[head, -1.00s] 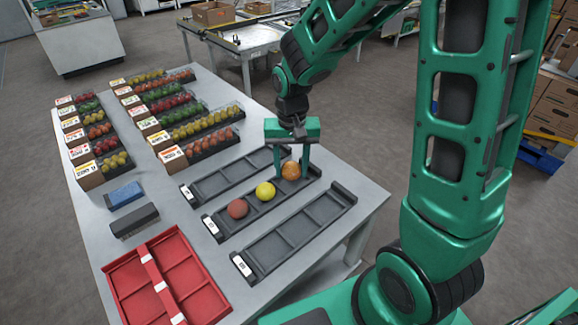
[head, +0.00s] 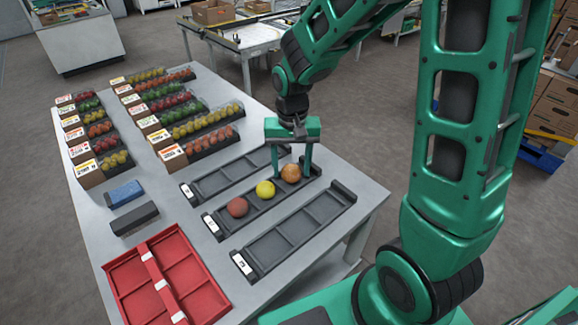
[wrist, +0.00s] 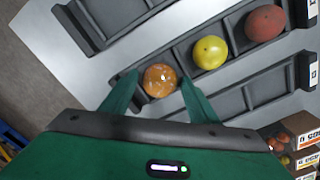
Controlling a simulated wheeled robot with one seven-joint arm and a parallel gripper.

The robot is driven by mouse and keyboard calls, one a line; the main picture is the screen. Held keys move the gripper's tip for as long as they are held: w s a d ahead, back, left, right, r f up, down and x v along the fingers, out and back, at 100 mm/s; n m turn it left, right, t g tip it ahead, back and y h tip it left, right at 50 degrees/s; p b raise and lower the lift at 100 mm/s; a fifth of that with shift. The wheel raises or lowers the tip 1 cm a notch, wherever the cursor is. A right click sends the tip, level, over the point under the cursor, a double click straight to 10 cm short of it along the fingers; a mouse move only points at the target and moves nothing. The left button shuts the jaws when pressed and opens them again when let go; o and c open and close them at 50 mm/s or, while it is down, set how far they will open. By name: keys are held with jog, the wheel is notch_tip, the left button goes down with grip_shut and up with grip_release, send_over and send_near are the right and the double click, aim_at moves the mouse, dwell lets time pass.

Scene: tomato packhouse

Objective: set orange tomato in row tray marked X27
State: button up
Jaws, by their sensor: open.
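The orange tomato (head: 291,173) sits in the far right compartment of the middle row tray (head: 221,224). It also shows in the wrist view (wrist: 160,80). My gripper (head: 291,170) is open, with its fingers on either side of the orange tomato; I cannot tell whether they touch it. A yellow tomato (head: 265,189) and a red tomato (head: 237,207) lie in the same tray, in the compartments to its left. The tray labels are too small to read, so I cannot tell which one is X27.
An empty row tray (head: 237,178) lies behind the middle one and another empty tray (head: 285,240) in front. A red divided crate (head: 192,258), a blue block (head: 125,194) and a dark block (head: 134,219) are at the left. Labelled tomato boxes (head: 172,153) fill the back.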

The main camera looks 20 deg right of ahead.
jog(key=shift+r, duration=0.1)
jog(key=shift+r, duration=1.65)
jog(key=shift+o, duration=0.7)
jog(key=o, duration=0.4)
jog(key=c, duration=0.3)
jog(key=shift+r, duration=2.5)
jog(key=shift+d, duration=0.1)
